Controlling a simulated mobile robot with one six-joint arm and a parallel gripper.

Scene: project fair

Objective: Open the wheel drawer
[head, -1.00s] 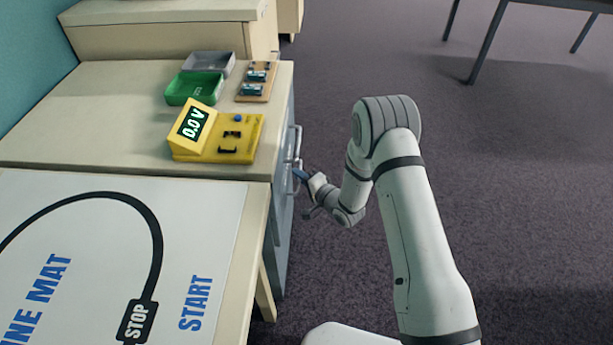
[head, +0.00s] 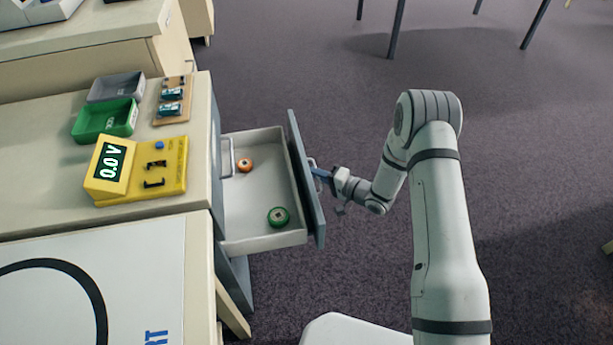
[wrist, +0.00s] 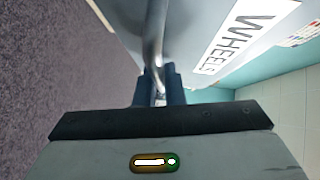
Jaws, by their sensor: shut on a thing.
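The wheel drawer (head: 262,202) is pulled out from the cabinet under the worktop in the head view. Its inside shows an orange wheel (head: 245,165) near the back and a green wheel (head: 278,217) near the front. The drawer front (head: 306,180) is grey-blue; in the wrist view it carries a white label (wrist: 246,33) reading WHEELS. My gripper (head: 321,174) is at the outer side of the drawer front. In the wrist view its fingers (wrist: 158,90) are shut on the metal drawer handle (wrist: 153,40).
On the worktop stand a yellow voltage meter (head: 140,168) reading 0.0 V, a green tray (head: 105,120), a grey tray (head: 116,87) and a wooden board with batteries (head: 172,97). A printed mat (head: 130,265) lies on the nearer table. Carpeted floor right of my arm is open.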

